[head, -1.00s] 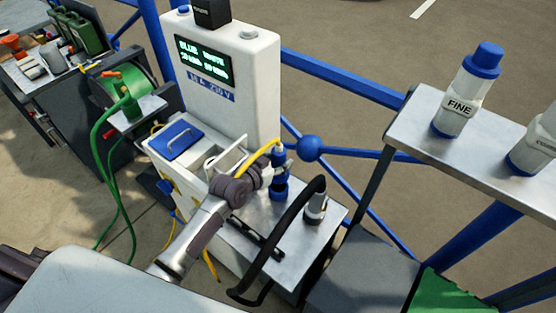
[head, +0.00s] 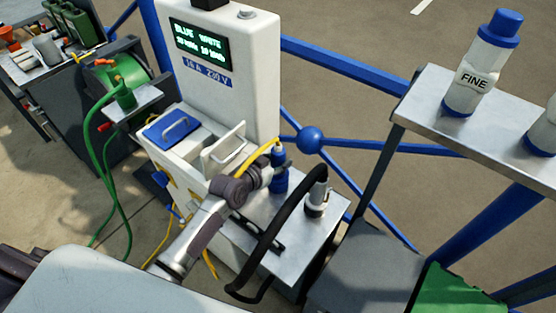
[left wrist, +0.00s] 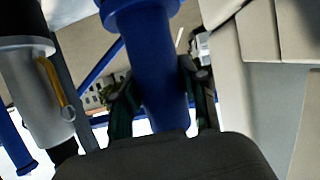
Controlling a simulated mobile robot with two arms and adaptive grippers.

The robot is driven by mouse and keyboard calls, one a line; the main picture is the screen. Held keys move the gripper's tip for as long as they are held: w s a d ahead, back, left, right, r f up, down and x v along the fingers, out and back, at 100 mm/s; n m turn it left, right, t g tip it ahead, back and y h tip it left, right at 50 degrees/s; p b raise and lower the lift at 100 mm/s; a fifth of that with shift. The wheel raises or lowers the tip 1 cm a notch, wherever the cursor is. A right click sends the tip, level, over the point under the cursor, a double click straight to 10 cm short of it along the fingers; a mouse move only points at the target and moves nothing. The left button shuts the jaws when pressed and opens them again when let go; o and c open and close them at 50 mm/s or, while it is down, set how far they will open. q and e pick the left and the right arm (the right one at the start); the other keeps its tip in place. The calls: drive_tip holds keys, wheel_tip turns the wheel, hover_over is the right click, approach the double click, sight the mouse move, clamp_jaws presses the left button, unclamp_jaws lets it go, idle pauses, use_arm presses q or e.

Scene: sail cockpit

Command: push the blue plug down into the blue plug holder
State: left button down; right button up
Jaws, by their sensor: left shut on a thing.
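The blue plug (head: 279,155) has a yellow cable at its top and stands roughly upright over the metal shelf. My left gripper (head: 272,176) is shut on it. In the left wrist view the fingers (left wrist: 163,98) lie on both sides of a blue cylinder (left wrist: 155,60) with a wider blue collar at the top edge. The blue plug holder (head: 280,185) shows as blue below the gripper, partly hidden by it. I cannot tell where plug ends and holder begins, nor how deep the plug sits. My right gripper is not in view.
A grey plug (head: 317,198) with a thick black cable stands close to the right. The white power post (head: 255,85) with a lit display rises behind. A white hinged cover (head: 224,147) is left of the gripper. A bottle marked FINE (head: 477,75) stands on the right shelf.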

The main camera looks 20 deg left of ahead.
use_arm(q)
drive_tip(key=shift+r, duration=0.1)
idle(0.7)
drive_tip(key=shift+p, duration=0.35)
drive_tip(key=shift+f+b, duration=0.5)
drive_tip(key=shift+f, duration=0.1)
drive_tip(key=c, duration=0.9)
unclamp_jaws()
drive_tip(key=shift+s, duration=0.1)
